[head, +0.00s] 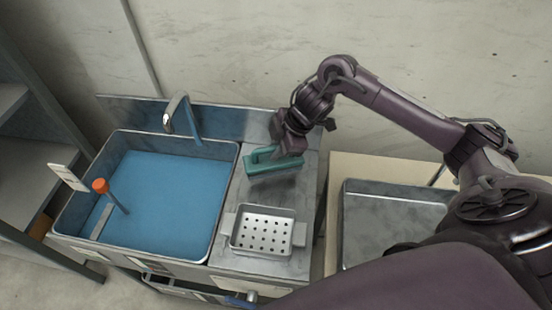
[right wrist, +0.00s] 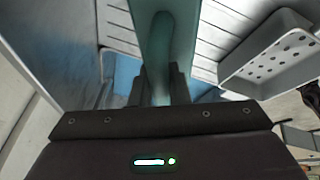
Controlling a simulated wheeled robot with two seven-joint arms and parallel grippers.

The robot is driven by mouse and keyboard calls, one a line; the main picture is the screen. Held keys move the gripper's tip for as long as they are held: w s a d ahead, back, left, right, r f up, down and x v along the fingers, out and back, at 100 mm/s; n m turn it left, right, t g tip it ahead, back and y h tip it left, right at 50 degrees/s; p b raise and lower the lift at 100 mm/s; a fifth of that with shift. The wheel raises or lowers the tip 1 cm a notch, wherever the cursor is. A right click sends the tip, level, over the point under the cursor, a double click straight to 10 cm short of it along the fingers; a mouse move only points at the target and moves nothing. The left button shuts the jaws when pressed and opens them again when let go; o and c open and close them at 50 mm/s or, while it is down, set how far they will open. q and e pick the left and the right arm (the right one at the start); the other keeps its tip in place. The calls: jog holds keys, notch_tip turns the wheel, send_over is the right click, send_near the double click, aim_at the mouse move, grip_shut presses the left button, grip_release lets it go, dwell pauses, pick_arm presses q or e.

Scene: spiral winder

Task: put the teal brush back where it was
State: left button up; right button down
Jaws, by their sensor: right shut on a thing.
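The teal brush (head: 272,162) is a block with a looped handle. My right gripper (head: 290,143) is shut on it and holds it over the ribbed drainboard (head: 246,202), to the right of the sink. In the right wrist view the brush's teal handle (right wrist: 162,50) stands between the two dark fingers (right wrist: 163,85). I cannot tell whether the underside of the brush touches the drainboard. My left gripper is not in view.
A perforated metal basket (head: 265,232) sits on the drainboard in front of the brush; it also shows in the right wrist view (right wrist: 270,55). The blue-bottomed sink (head: 165,200) with a faucet (head: 178,112) is left. A metal tray (head: 385,215) lies on the table at right.

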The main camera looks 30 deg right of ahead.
notch_tip(320, 180, down, 4)
jog(key=shift+f, duration=0.15)
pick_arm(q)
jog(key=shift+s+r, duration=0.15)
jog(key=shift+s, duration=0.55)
pick_arm(e)
jog(key=shift+f, duration=0.15)
jog(key=shift+f, duration=0.2)
jog(key=c, duration=1.4)
grip_release()
jog(key=shift+r, duration=0.1)
pick_arm(q)
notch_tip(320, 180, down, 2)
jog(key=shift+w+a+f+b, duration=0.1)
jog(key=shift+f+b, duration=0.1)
jog(key=shift+b, duration=0.8)
pick_arm(e)
jog(key=v, duration=1.2)
jog(key=shift+r, duration=0.1)
jog(key=shift+s, duration=0.1)
